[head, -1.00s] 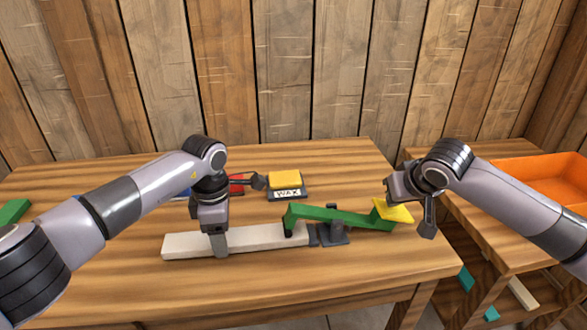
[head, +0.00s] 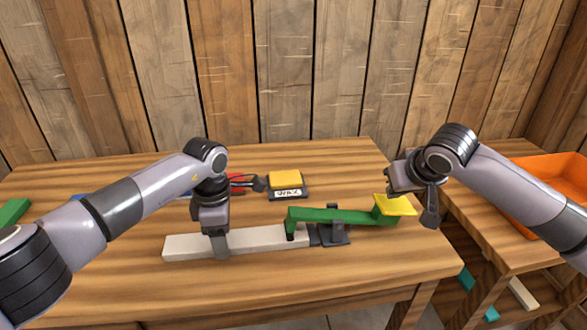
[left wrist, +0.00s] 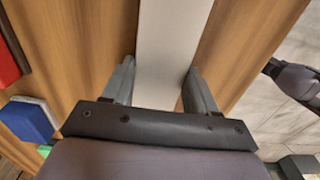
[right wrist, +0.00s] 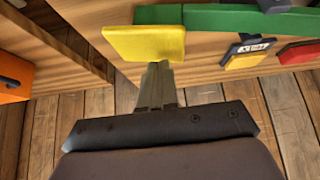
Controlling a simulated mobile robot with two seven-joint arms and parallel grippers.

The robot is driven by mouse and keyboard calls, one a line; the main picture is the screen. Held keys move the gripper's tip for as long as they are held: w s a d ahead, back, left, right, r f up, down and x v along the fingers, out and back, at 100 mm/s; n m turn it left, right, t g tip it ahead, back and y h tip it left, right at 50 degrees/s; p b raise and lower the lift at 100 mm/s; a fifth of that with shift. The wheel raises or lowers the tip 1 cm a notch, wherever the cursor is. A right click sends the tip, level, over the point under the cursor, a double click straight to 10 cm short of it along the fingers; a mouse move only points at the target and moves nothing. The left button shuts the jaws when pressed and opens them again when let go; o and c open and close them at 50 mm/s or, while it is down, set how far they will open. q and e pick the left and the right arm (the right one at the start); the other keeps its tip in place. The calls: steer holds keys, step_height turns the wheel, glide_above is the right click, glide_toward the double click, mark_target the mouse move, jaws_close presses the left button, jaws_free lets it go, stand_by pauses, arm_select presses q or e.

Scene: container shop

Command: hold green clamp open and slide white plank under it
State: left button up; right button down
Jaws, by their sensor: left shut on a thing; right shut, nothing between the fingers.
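The white plank (head: 262,238) lies flat on the table, running left to right. My left gripper (head: 220,250) points down and is shut on the plank left of its middle; in the left wrist view the plank (left wrist: 170,40) runs between the two fingers. The green clamp (head: 340,215) has a nearly level lever with a yellow pad (head: 400,205) at its right end. The lever's left tip is over the plank's right end and appears to rest on it. My right gripper (head: 431,222) is shut and empty, just right of the pad, apart from it in the head view.
A wax box (head: 287,192) with a yellow top stands behind the clamp, beside red-handled pliers (head: 240,182). A green block (head: 14,212) lies at the far left. An orange bin (head: 545,172) is on the lower right table. The front of the table is clear.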

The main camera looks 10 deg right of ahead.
arm_select(q)
steer(key=shift+d+r, duration=0.1)
steer(key=shift+d, duration=0.1)
arm_select(e)
step_height(320, 180, up, 7)
steer(key=shift+d+f, duration=0.2)
stand_by(0.4)
arm_select(q)
steer(key=o, duration=1.3)
steer(key=shift+c, duration=0.2)
steer(key=shift+a, duration=0.1)
